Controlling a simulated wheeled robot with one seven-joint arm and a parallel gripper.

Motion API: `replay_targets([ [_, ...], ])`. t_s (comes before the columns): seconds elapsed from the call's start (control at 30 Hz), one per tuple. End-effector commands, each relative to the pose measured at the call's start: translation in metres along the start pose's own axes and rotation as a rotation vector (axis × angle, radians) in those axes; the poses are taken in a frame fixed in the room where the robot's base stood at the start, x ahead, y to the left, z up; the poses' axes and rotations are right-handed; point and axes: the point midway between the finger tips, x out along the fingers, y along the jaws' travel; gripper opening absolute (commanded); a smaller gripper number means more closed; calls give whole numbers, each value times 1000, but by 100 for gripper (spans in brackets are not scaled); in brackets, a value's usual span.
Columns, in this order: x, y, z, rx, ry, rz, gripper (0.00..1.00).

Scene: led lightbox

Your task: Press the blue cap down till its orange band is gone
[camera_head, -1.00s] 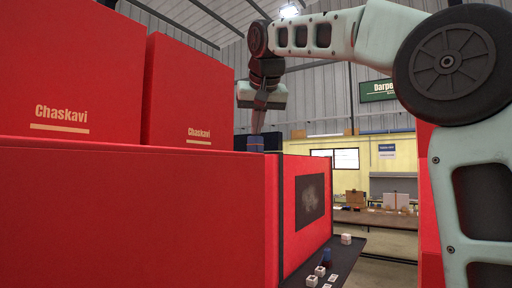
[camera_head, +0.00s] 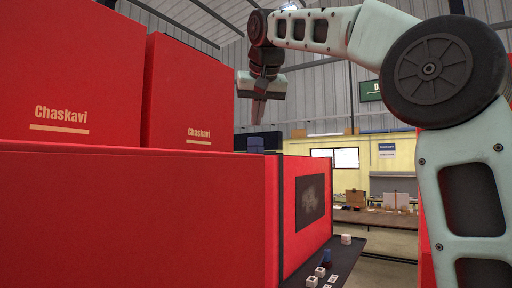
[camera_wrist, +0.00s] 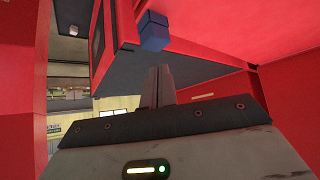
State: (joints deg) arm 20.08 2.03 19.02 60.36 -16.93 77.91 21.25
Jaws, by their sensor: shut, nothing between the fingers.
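A red box (camera_head: 140,220) fills the lower left, with tall red panels (camera_head: 188,95) marked Chaskavi behind. A dark panel (camera_head: 310,201) is on its right face. A black shelf (camera_head: 350,262) at lower right holds small white cubes (camera_head: 346,239) and a blue piece (camera_head: 327,257).

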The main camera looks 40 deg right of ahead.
Motion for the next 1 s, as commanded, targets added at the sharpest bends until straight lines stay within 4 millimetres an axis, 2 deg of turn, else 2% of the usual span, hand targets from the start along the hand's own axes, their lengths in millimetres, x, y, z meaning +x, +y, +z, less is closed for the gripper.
replay_targets([
  [0.27, -2, 0, -1, 0, 2, 0, 0],
  [0.7, -27, -1, -26, 0, 4, -1, 0],
  [1.0, -31, 0, -28, 0, 3, 0, 0],
])
